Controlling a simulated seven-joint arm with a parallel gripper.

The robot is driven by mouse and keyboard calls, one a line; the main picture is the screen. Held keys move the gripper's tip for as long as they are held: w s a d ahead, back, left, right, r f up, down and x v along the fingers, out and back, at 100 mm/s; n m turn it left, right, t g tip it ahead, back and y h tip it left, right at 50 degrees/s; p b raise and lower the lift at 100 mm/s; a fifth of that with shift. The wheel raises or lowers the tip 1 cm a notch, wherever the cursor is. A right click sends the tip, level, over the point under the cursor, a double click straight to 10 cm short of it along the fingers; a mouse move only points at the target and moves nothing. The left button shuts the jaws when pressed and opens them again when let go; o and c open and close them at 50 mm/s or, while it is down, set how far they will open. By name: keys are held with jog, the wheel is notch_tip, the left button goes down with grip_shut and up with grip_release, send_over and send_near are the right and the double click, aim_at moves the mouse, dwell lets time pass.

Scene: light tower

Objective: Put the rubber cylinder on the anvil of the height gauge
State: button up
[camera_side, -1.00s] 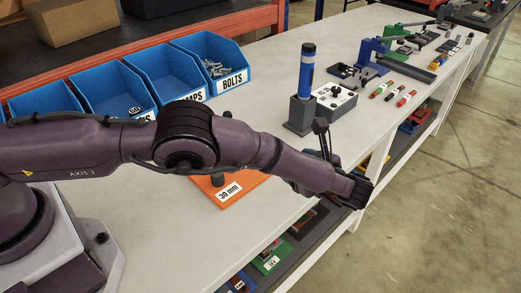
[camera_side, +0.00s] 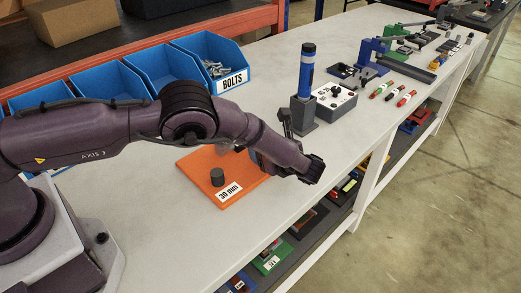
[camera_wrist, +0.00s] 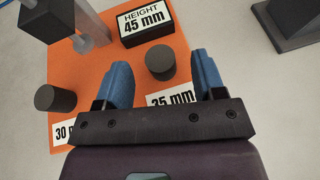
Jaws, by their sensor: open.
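In the wrist view, one dark cylinder (camera_wrist: 160,62) stands on the orange board behind the 35 mm label, between and beyond my fingertips. A second dark cylinder (camera_wrist: 55,98) stands by the 30 mm label; it also shows in the side view (camera_side: 217,177). I cannot tell by look which is rubber. A dark upright block with pale metal rods (camera_wrist: 47,22), apparently part of the height gauge, is at the top left; its anvil is not clearly seen. My gripper (camera_wrist: 165,78) is open and empty, its blue fingers above the board; my arm mostly hides it in the side view.
A black block labelled HEIGHT 45 mm (camera_wrist: 146,24) stands on the orange board (camera_side: 192,163). A blue tower (camera_side: 306,72) on a dark base and a grey control box (camera_side: 335,101) stand farther right. Blue bins (camera_side: 212,62) line the back.

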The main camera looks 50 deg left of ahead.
aim_at(235, 165)
jog(key=shift+w+a+f, duration=0.15)
jog(key=shift+a+f, duration=0.1)
jog(key=shift+a, duration=0.3)
jog(key=c, duration=1.1)
notch_tip(235, 165, up, 9)
jog(key=d, duration=0.1)
jog(key=shift+m+t, duration=0.3)
jog(key=s+d+f, duration=0.2)
jog(key=s+d, duration=0.1)
jog(key=d, duration=0.1)
jog(key=s+d+f, duration=0.3)
jog(key=s+d, duration=0.1)
jog(key=d, duration=0.1)
jog(key=s+d+f, duration=0.3)
jog(key=d, duration=0.1)
jog(key=shift+s+d+f, duration=0.15)
jog(key=shift+f, duration=0.05)
jog(key=shift+s+a+r, duration=0.1)
jog(key=shift+a+r, duration=0.05)
jog(key=shift+a, duration=0.25)
jog(key=w+a, duration=0.1)
jog(key=a, duration=0.4)
jog(key=w+a, duration=0.1)
jog(key=a, duration=0.5)
jog(key=w+a, duration=0.1)
jog(key=a, duration=0.5)
jog(key=shift+w, duration=0.15)
jog(key=shift+f, duration=0.3)
